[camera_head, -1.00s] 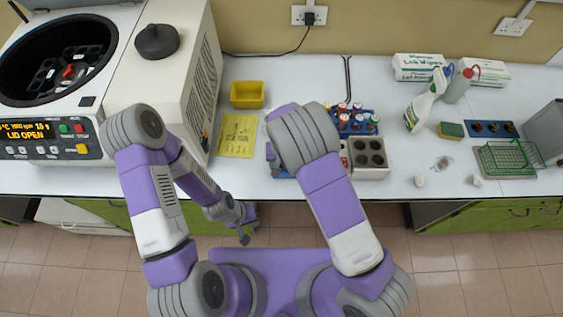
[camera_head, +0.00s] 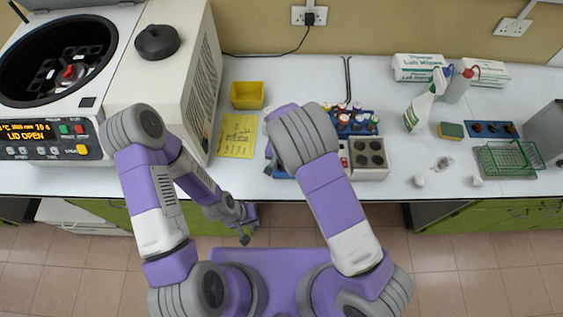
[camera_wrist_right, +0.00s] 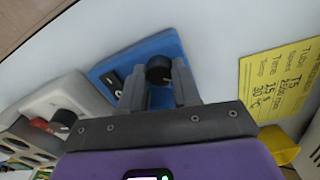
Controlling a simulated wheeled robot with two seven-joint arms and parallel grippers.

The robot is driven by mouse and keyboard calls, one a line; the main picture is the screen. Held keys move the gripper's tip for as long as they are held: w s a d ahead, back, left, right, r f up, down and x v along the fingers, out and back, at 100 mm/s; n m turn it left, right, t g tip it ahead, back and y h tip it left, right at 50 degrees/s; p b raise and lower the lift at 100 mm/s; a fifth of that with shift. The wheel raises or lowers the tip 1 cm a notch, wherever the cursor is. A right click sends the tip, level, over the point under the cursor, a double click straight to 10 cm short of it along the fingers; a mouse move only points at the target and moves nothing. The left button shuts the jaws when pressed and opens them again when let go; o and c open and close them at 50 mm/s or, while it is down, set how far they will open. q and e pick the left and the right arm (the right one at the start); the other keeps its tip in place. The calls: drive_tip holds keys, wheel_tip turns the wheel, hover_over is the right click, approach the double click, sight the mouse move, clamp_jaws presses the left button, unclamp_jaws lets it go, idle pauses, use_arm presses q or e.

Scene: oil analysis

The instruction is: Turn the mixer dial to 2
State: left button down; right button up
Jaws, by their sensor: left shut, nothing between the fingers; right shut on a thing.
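The mixer is a blue box (camera_wrist_right: 140,52) with a black dial (camera_wrist_right: 159,70) and a black switch (camera_wrist_right: 112,82), seen in the right wrist view. My right gripper (camera_wrist_right: 160,84) is shut on the dial, with one finger on each side of it. The dial's pointer and scale cannot be read. In the head view my right arm covers most of the mixer; only a blue edge (camera_head: 281,174) shows. My left gripper (camera_head: 245,238) is shut and empty, low in front of the bench edge.
A yellow note (camera_head: 237,136) lies left of the mixer, with a yellow bin (camera_head: 247,95) behind it. A white heating block (camera_head: 370,173) and a blue vial rack (camera_head: 357,128) stand to the right. A large centrifuge (camera_head: 88,118) with its lid open fills the left.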

sight(281, 165)
drive_tip(key=m, duration=0.4)
drive_tip(key=shift+m+p, duration=0.3)
drive_tip(key=m, duration=0.4)
drive_tip(key=shift+p, duration=0.4)
drive_tip(key=shift+m, duration=0.3)
drive_tip(key=o, duration=1.1)
drive_tip(key=shift+c, duration=0.2)
wheel_tip(281, 165, up, 8)
drive_tip(key=shift+f, duration=0.2)
drive_tip(key=shift+s, duration=0.1)
